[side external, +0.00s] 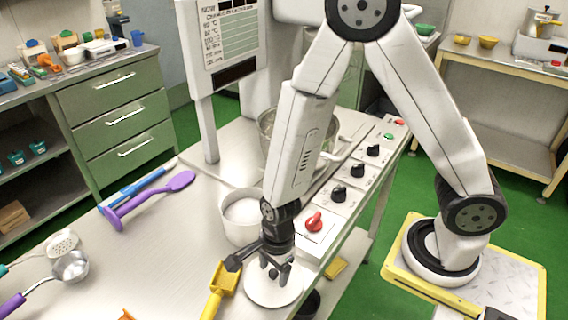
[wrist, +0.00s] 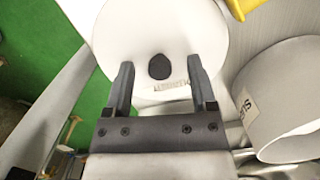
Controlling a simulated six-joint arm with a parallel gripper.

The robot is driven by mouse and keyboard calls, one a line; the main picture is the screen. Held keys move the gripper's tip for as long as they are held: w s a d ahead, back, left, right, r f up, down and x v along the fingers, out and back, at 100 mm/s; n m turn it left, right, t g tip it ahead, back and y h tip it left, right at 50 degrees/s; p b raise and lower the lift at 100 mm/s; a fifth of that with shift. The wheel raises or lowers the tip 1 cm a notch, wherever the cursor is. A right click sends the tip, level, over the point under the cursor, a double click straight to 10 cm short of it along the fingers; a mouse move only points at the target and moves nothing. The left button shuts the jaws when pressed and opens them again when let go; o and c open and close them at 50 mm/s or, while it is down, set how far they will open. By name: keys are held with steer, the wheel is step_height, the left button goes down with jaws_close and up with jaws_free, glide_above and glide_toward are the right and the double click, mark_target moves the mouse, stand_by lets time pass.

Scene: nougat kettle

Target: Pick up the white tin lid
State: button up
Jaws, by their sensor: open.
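The white tin lid (side external: 265,290) is a round disc lying near the front edge of the steel table. In the wrist view the lid (wrist: 190,35) shows a dark round knob (wrist: 159,67) at its middle and a small printed label beside it. My gripper (side external: 275,267) is just above the lid, pointing down. In the wrist view my gripper (wrist: 160,75) is open, with one finger on each side of the knob. I cannot tell whether the fingers touch the lid. A white tin (side external: 238,213) stands open behind the lid, with pale contents.
A yellow scoop (side external: 219,286) lies just left of the lid. A control panel with a red knob (side external: 314,222) is to the right. A metal kettle (side external: 285,135) stands behind. Purple and blue utensils (side external: 150,198) lie farther left. The table's right edge is close to the lid.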

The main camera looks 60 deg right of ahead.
mark_target(273, 271)
jaws_close()
steer(key=shift+r, duration=0.2)
stand_by(0.4)
step_height(273, 271, up, 10)
steer(key=shift+f, duration=0.15)
stand_by(0.7)
steer(key=shift+w, duration=0.1)
stand_by(0.5)
steer(key=w+d+r, duration=0.2)
steer(key=w+d, duration=0.2)
steer(key=w, duration=0.2)
steer(key=w+d+r, duration=0.3)
steer(key=w+d, duration=0.1)
steer(key=w, duration=0.3)
steer(key=shift+w+d+r, duration=0.3)
steer(key=shift+r, duration=0.05)
